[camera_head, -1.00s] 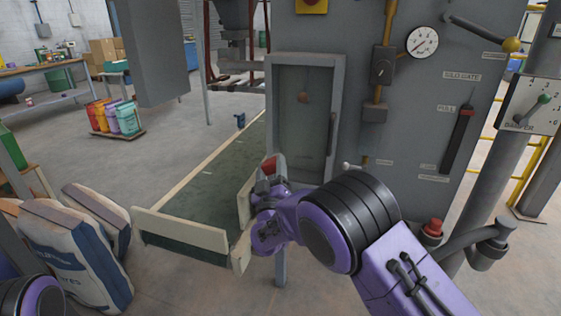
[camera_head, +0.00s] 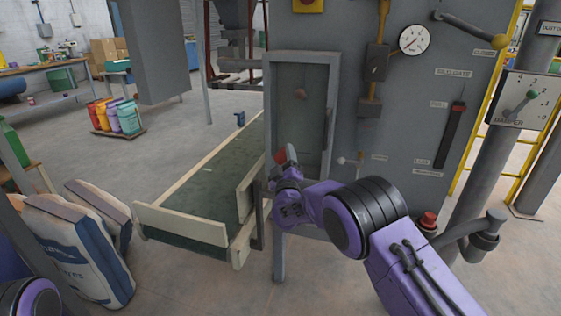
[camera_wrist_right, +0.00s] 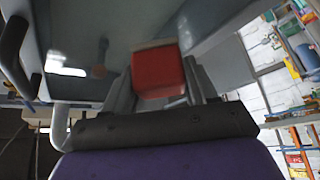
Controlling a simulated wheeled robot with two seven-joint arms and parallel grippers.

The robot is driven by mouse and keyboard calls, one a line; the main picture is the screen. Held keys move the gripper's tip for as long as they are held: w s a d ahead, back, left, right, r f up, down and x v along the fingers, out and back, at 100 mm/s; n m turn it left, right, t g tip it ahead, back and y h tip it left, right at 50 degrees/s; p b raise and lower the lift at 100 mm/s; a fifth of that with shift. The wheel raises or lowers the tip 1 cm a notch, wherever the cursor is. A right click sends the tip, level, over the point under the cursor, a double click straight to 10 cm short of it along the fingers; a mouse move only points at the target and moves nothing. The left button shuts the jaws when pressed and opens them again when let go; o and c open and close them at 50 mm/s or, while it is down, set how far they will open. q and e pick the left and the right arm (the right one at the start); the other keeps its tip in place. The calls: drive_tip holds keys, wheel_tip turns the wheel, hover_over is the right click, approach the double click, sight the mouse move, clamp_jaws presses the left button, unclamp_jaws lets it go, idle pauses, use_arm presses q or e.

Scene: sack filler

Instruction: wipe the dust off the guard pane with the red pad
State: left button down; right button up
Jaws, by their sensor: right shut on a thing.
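The guard pane (camera_head: 300,105) is a dark, slightly see-through panel in a grey frame on the machine's front. A brownish smudge shows on its upper middle, and it also shows as a round patch in the right wrist view. The red pad (camera_wrist_right: 158,73) sits between the fingers of my right gripper (camera_wrist_right: 160,95), which is shut on it. In the head view the right gripper (camera_head: 282,165) is at the pane's lower left, and a bit of red shows at its tip. I cannot tell whether the pad touches the pane. My left gripper is not in view; only part of that arm shows at the lower left.
A conveyor (camera_head: 195,200) with pale side boards runs left of my right gripper. Sacks (camera_head: 80,245) stand at the lower left. A gauge (camera_head: 414,39), levers and a red button (camera_head: 428,219) are on the machine to the right. A pane handle (camera_head: 330,128) stands out at its right edge.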

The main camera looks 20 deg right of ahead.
drive_tip(key=shift+w+d+b, duration=0.5)
drive_tip(key=shift+w+b, duration=0.15)
drive_tip(key=shift+w, duration=0.15)
idle(0.4)
drive_tip(key=shift+s+d+r, duration=0.1)
drive_tip(key=shift+d, duration=0.05)
drive_tip(key=s+d, duration=0.1)
drive_tip(key=s+d+p, duration=0.1)
drive_tip(key=shift+d, duration=0.35)
drive_tip(key=shift+s+d, duration=0.1)
drive_tip(key=shift+b, duration=0.3)
drive_tip(key=shift+w+a+b, duration=0.9)
drive_tip(key=shift+w+a, duration=0.1)
drive_tip(key=shift+a, duration=0.3)
drive_tip(key=shift+w+a, duration=0.25)
drive_tip(key=shift+a, duration=0.05)
